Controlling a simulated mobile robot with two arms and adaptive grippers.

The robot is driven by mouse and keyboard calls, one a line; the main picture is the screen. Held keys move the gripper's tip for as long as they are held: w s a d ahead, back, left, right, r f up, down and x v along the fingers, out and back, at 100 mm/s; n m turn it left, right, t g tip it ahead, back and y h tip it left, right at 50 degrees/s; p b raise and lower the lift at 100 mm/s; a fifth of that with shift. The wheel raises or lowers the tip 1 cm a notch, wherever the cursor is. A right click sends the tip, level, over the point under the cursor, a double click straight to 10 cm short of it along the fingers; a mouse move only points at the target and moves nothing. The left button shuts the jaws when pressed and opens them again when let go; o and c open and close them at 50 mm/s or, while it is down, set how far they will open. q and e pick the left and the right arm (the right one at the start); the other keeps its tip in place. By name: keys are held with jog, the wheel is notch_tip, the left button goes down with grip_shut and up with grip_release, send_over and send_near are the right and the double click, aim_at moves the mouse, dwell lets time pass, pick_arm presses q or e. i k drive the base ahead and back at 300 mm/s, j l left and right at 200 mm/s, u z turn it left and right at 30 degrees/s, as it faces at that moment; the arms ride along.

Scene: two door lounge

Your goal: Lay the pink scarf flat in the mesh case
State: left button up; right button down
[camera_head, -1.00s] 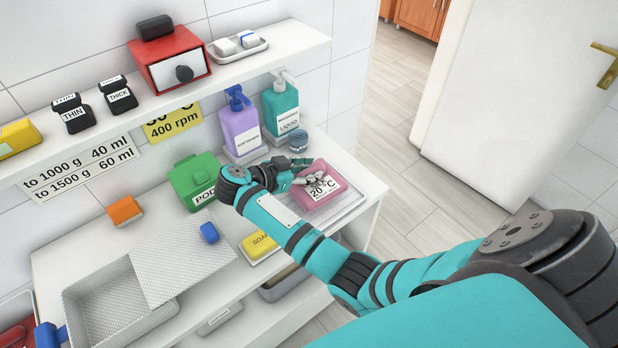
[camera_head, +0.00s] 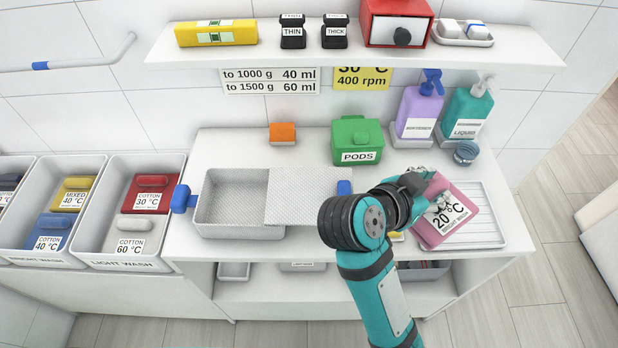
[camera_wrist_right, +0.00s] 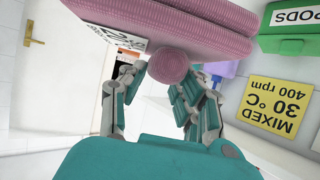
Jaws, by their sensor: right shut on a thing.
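The pink scarf (camera_head: 450,213) is a folded pink block with a white label reading 20 °C. My right gripper (camera_head: 430,197) is shut on it and holds it over the white ribbed tray at the counter's right. In the right wrist view the scarf (camera_wrist_right: 215,22) fills the top, with a round pink knob (camera_wrist_right: 168,66) between the fingers (camera_wrist_right: 165,85). The mesh case (camera_head: 232,232) stands at the counter's left, open on its left part. Its perforated lid (camera_head: 310,192) lies across the right, with a blue tab at its right end. My left gripper is not in view.
A white ribbed tray (camera_head: 490,215) is under the scarf. A green PODS box (camera_head: 357,138), an orange block (camera_head: 282,133), a purple bottle (camera_head: 418,112) and a teal bottle (camera_head: 467,113) stand along the back. Laundry bins (camera_head: 108,235) stand at left. A shelf (camera_head: 350,50) overhangs the counter.

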aim_at(237, 209)
jog(key=u, duration=1.75)
jog(key=k+l+u, duration=0.45)
jog(key=u, duration=0.15)
jog(key=k, duration=0.05)
